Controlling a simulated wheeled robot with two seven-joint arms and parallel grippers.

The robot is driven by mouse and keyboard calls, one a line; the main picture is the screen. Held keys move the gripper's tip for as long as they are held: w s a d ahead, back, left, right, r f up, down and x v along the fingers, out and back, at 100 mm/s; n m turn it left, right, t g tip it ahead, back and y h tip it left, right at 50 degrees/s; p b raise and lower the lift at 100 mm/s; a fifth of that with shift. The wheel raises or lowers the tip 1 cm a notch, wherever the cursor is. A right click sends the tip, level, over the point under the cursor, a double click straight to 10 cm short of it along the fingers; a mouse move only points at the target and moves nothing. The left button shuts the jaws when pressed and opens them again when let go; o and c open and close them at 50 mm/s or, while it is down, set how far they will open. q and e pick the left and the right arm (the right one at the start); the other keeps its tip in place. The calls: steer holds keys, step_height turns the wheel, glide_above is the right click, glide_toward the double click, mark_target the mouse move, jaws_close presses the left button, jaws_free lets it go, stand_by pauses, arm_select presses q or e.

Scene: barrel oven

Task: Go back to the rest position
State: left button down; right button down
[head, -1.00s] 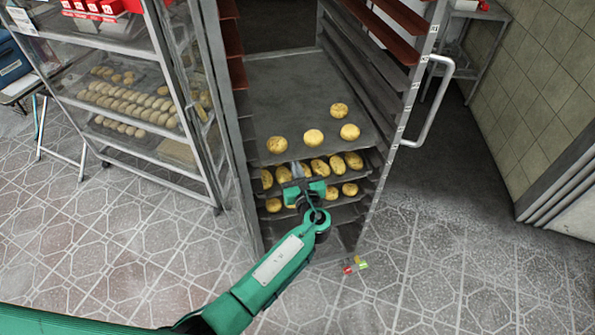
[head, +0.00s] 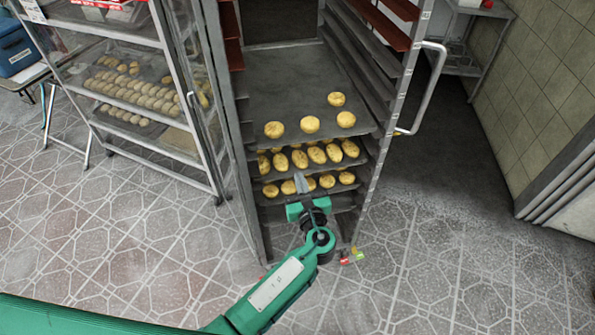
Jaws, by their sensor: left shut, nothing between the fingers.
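My left gripper (head: 301,183) is green with grey fingers and is at the end of my green arm, which comes in from the lower left. It is shut and empty, in front of the lower trays of a tall metal rack (head: 377,165). Its fingertips overlap the view of a low tray with round buns (head: 270,191). From this view I cannot tell whether they touch the tray. A middle tray holds oval rolls (head: 316,154). The top tray (head: 300,85) carries several round buns (head: 310,124). My right gripper is not in view.
A glass-sided rack (head: 180,105) with trays of small dough pieces stands at the left. The big rack has a metal handle (head: 433,85) on its right. Small red and green items (head: 352,257) show near the rack's foot. The tiled floor (head: 440,270) at the lower right is open.

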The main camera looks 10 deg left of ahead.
arm_select(q)
steer(key=s+a+f+n+g+h, duration=0.1)
steer(key=s+a+f+n+g, duration=0.35)
steer(key=f, duration=0.75)
steer(key=s+a+f+n+g+h, duration=0.1)
steer(key=s+f+n+g, duration=0.1)
steer(key=s+f, duration=0.85)
steer(key=s+a+f+n+g+h, duration=0.2)
steer(key=s+a+f+n+g, duration=0.15)
steer(key=f, duration=1.05)
steer(key=s+a+f+n+g, duration=0.2)
steer(key=s+a+f+n, duration=0.2)
steer(key=s, duration=0.7)
steer(key=s+a+f+n+g+h, duration=0.1)
steer(key=s+a+f+n+g, duration=0.1)
steer(key=s+a+f+n, duration=0.2)
steer(key=s+a+f+n+g, duration=0.2)
steer(key=s+f+n, duration=0.7)
steer(key=s, duration=0.9)
steer(key=a+n, duration=0.2)
steer(key=shift+s+f+n+h, duration=0.15)
steer(key=shift+s+n+h, duration=0.15)
steer(key=shift+s+h, duration=0.1)
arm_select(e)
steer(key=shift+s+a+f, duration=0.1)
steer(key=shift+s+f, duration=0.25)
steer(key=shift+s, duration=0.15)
arm_select(q)
steer(key=shift+a, duration=0.1)
